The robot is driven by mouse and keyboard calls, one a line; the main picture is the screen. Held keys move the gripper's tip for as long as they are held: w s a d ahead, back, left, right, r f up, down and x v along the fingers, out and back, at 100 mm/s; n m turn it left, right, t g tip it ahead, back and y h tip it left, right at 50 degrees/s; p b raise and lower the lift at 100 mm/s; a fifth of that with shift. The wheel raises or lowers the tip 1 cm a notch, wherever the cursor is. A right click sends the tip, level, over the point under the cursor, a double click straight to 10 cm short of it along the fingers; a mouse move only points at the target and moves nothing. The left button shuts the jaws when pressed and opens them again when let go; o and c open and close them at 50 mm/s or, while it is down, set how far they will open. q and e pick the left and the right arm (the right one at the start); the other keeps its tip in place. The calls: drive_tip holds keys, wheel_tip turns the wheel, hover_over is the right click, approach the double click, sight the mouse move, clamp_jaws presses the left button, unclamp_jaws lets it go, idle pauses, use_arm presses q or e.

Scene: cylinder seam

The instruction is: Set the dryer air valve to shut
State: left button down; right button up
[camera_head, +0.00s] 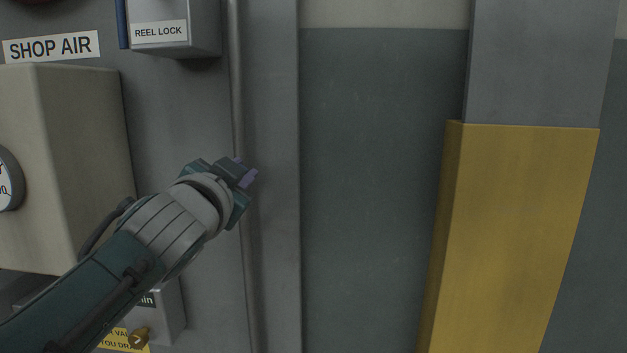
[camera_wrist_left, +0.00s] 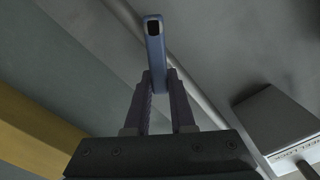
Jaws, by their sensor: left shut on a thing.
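My left gripper (camera_head: 246,174) is in front of the grey panel, beside a thin vertical pipe. In the left wrist view its two fingers (camera_wrist_left: 160,98) are shut on a blue bar (camera_wrist_left: 155,50) with a dark square hole in its end. The bar sticks out beyond the fingertips; whether it is fixed to anything I cannot tell. In the head view the bar is hidden by the gripper. No label naming the dryer air valve can be read, and I cannot make out that valve. My right gripper is not in view.
A grey REEL LOCK box (camera_head: 205,28) is above the gripper; it also shows in the wrist view (camera_wrist_left: 287,122). A beige SHOP AIR box (camera_head: 85,150) with a gauge is at left. A yellow-sleeved column (camera_head: 515,240) stands right.

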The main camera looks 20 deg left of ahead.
use_arm(q)
drive_tip(key=shift+w+d+f+m+b, duration=0.1)
drive_tip(key=shift+d+f+m+b, duration=0.5)
drive_tip(key=shift+m, duration=1.2)
drive_tip(key=shift+w+d+f+m+b, duration=0.1)
drive_tip(key=shift+d+f+m+b, duration=0.1)
drive_tip(key=shift+f+m+b, duration=1.2)
drive_tip(key=shift+w+d+f+m+b, duration=0.15)
drive_tip(key=shift+d+f+m, duration=0.3)
drive_tip(key=shift+m, duration=1.75)
drive_tip(key=c, duration=0.8)
unclamp_jaws()
drive_tip(key=shift+o, duration=0.2)
drive_tip(key=shift+s, duration=0.1)
drive_tip(key=p+v, duration=0.1)
drive_tip(key=v, duration=0.8)
drive_tip(key=shift+s+p, duration=0.4)
drive_tip(key=shift+s, duration=0.05)
